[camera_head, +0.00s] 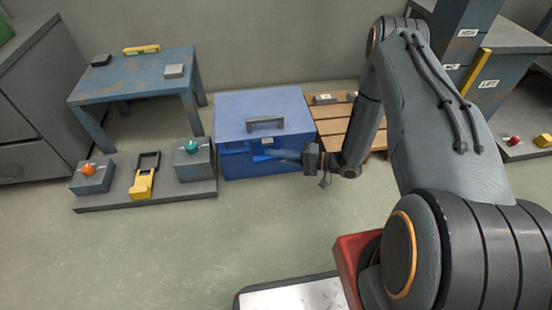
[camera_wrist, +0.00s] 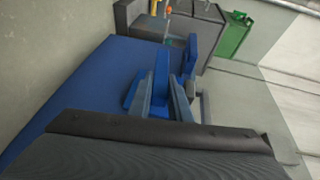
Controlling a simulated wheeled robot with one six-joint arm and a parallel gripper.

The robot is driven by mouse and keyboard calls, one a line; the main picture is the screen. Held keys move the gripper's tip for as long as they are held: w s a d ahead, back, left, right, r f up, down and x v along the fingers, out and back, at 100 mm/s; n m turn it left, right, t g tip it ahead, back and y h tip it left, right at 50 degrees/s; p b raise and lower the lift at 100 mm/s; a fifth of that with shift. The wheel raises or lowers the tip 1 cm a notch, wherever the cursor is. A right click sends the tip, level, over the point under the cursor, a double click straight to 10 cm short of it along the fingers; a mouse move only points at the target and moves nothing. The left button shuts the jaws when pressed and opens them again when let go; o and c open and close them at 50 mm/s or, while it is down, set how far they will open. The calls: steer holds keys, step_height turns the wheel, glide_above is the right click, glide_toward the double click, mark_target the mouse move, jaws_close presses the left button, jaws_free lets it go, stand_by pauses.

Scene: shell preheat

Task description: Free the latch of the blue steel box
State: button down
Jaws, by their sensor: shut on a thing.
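The blue steel box (camera_head: 265,105) stands on the floor near the back wall, its lid down. It also fills the left of the wrist view (camera_wrist: 85,85). A grey handle (camera_head: 266,124) is on the box, with a small grey piece below it. My gripper (camera_head: 277,154) reaches in from the right at the box's front. In the wrist view its fingers (camera_wrist: 167,92) are closed on a blue upright piece, which looks like the latch (camera_wrist: 161,68). The fingers partly hide the latch, and I cannot tell whether it is free.
A low grey platform (camera_head: 145,203) with an orange-knob box, a yellow-framed piece and a teal-knob box lies left. A blue table (camera_head: 135,75) stands behind it. A slatted wooden pallet (camera_head: 335,123) is right of the box.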

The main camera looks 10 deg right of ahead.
steer(key=shift+w+f+y+b, duration=0.1)
steer(key=shift+f+y+b, duration=0.15)
steer(key=shift+y+b, duration=0.25)
steer(key=shift+r+m+t, duration=0.1)
steer(key=shift+m+t, duration=0.2)
steer(key=c, duration=1.6)
jaws_free()
steer(key=shift+c, duration=0.2)
steer(key=p+v, duration=0.2)
steer(key=v, duration=0.6)
